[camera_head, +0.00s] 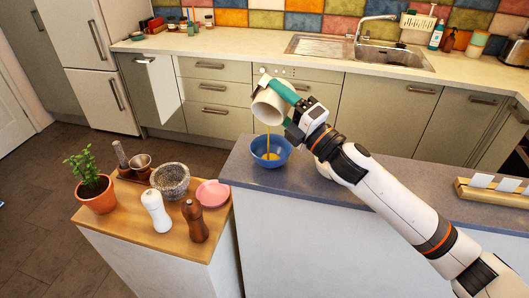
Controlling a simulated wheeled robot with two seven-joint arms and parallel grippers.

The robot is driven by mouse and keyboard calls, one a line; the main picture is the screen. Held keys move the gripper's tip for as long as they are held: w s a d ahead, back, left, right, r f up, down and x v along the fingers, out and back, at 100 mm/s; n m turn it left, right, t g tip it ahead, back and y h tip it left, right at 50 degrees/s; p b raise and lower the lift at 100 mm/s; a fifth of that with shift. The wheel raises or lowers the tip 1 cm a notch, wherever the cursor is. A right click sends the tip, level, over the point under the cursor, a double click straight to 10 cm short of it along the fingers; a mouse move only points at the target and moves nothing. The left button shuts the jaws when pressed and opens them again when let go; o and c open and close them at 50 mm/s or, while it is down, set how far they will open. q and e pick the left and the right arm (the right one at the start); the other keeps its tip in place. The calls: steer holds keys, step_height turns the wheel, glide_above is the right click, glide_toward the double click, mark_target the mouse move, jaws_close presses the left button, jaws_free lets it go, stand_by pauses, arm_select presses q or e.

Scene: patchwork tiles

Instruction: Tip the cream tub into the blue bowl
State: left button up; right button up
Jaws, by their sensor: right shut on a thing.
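The cream tub (269,106) is tilted, mouth down, above the blue bowl (281,160). A thin orange-yellow stream runs from the tub down into the bowl, and some of the same colour shows inside it. The bowl stands upright on the left end of the grey counter. My right gripper (281,92), with green fingers, is shut on the tub and holds it in the air, apart from the bowl. The fingers partly hide the tub's right side. My left gripper is not in view.
A wooden-topped stand at the left bears a potted plant (94,186), a stone mortar (171,179), a pink plate (212,193), a white mill (156,211) and a brown mill (195,221). A wooden card holder (493,192) sits at the counter's right. The counter between is largely clear.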

steer(key=shift+w, duration=0.1)
steer(key=shift+w+d+f, duration=0.15)
steer(key=shift+d, duration=0.15)
steer(key=shift+a+r, duration=0.2)
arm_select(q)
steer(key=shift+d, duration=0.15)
arm_select(e)
steer(key=shift+y, duration=0.3)
steer(key=shift+r, duration=0.1)
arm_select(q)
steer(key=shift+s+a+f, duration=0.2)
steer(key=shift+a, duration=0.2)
arm_select(e)
steer(key=shift+s+r+n, duration=0.3)
steer(key=shift+r+n, duration=0.2)
steer(key=shift+n, duration=0.4)
arm_select(q)
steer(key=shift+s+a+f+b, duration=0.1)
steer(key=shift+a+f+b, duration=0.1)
steer(key=shift+b, duration=0.25)
arm_select(e)
steer(key=shift+s+a+y, duration=0.1)
steer(key=shift+y, duration=0.3)
